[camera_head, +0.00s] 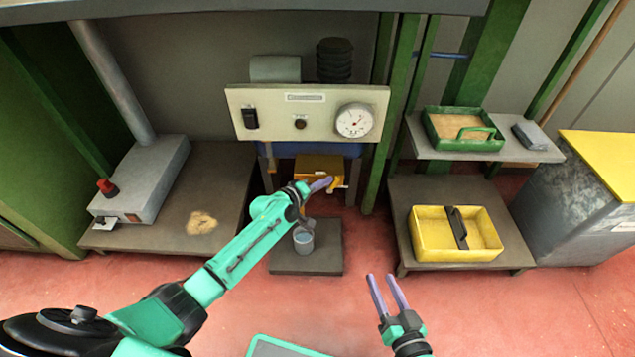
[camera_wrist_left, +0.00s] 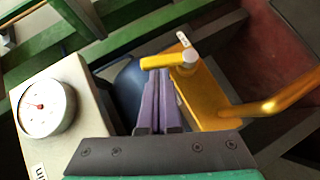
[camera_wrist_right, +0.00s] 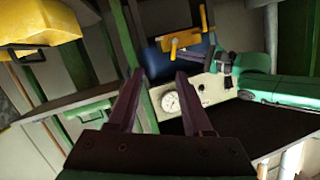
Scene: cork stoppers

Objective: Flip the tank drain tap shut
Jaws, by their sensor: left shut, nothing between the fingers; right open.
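The yellow drain tap lever (camera_wrist_left: 158,62) shows in the left wrist view. Its pale round pivot end (camera_wrist_left: 189,58) sits by the yellow tank body (camera_wrist_left: 208,98). The yellow tank (camera_head: 320,164) is under the control panel in the head view; my left gripper partly covers the tap there. My left gripper (camera_head: 322,184) is shut and empty. Its fingertips (camera_wrist_left: 158,76) are right at the lever; I cannot tell whether they touch it. The lever (camera_wrist_right: 174,47) also shows in the right wrist view. My right gripper (camera_head: 387,284) is open and empty, low in front, well away from the tap.
A beige panel (camera_head: 265,99) with a gauge (camera_head: 354,120) is above the tank. A grey cup (camera_head: 304,240) stands on a low dark platform (camera_head: 308,264) below. A yellow crate (camera_head: 430,246) and a green tray (camera_head: 485,144) are at the right.

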